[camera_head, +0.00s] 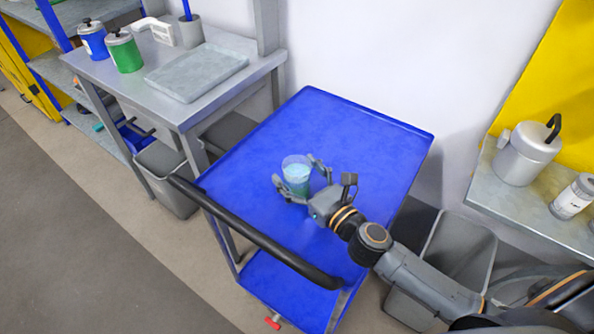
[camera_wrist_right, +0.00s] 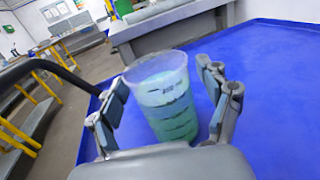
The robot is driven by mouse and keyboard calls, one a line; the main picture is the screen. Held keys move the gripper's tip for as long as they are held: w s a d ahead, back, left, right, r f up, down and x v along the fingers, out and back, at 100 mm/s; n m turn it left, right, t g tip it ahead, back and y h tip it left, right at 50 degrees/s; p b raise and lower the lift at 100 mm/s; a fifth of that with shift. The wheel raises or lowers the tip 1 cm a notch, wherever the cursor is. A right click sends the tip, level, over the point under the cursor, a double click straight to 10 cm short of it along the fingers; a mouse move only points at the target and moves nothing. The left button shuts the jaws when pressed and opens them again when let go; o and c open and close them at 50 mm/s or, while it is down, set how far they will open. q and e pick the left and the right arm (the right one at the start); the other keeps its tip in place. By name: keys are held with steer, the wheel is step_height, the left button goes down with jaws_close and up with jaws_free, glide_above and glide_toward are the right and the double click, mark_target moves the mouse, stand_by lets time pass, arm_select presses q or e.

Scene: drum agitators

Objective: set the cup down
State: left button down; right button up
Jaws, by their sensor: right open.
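A clear cup (camera_head: 296,173) with pale blue-green contents stands upright on the blue cart top (camera_head: 370,150), near its middle. My right gripper (camera_head: 297,178) is open, with its fingers on either side of the cup. In the right wrist view the cup (camera_wrist_right: 163,98) stands between the two spread fingers of my right gripper (camera_wrist_right: 168,105); a small gap shows beside the cup. The cup's lower front is partly hidden by the gripper's palm. My left gripper is not in view.
The cart has a black handle (camera_head: 255,232) along its near left side. A grey bench (camera_head: 125,75) with a tray (camera_head: 197,72) and green (camera_head: 124,52) and blue containers stands at upper left. A shelf at right holds a silver pot (camera_head: 527,153). The cart top around the cup is clear.

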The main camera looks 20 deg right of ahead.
steer(key=shift+r, duration=0.15)
steer(key=shift+s+d, duration=0.1)
steer(key=shift+s, duration=0.15)
steer(key=b+v, duration=0.2)
steer(key=v, duration=0.7)
steer(key=shift+s+b, duration=0.3)
steer(key=shift+v, duration=0.95)
steer(key=shift+d, duration=0.1)
